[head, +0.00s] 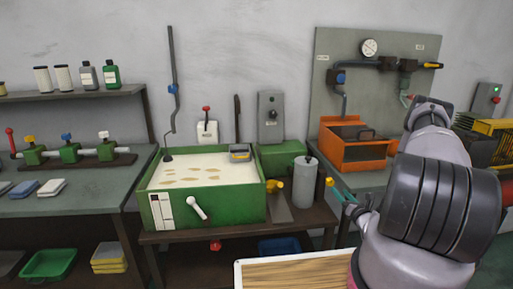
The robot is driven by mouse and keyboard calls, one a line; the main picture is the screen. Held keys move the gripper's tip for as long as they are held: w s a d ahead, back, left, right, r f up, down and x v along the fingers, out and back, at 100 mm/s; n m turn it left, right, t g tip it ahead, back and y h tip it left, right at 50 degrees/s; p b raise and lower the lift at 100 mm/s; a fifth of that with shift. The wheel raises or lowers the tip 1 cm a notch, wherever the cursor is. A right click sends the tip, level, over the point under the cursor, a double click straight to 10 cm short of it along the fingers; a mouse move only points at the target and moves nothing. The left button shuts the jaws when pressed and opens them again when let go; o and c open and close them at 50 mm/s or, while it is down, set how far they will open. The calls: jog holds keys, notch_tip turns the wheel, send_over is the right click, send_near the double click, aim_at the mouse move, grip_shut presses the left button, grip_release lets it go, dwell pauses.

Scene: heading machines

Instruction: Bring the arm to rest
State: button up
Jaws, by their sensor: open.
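My arm (430,205) rises at the right of the head view, with a pale lower link, a dark ribbed middle and a grey upper link (430,115). It stands in front of the right-hand bench and hides part of it. I cannot make out my gripper or its fingers in this view. No held object shows.
A green tank (205,208) with pale liquid stands on a low bench, beside a grey cylinder (304,182). An orange tray machine (352,148) sits under a gauge panel (372,60) near my arm. A wood-topped surface (295,272) lies in front. Shelves stand left.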

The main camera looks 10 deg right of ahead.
jog(key=w+a+r+n+g+y, duration=0.2)
jog(key=a+r+n+y, duration=0.3)
jog(key=r, duration=0.4)
jog(key=w+a+r+n+g+y, duration=0.1)
jog(key=a+r+n+y, duration=0.45)
jog(key=r, duration=0.25)
jog(key=s+a+r+n+g+y, duration=0.4)
jog(key=s+a+r+n+g, duration=0.2)
jog(key=a+r+n+g, duration=0.5)
jog(key=s+a+r+n+g+h, duration=0.35)
jog(key=s+r+n+h, duration=0.45)
jog(key=s, duration=0.6)
jog(key=s+d+r+n+t+h, duration=0.5)
jog(key=s+d+r+t+h, duration=0.1)
jog(key=r, duration=0.5)
jog(key=shift+s+d, duration=0.5)
jog(key=shift+s, duration=0.75)
jog(key=shift+r+t, duration=0.1)
jog(key=shift+t, duration=0.15)
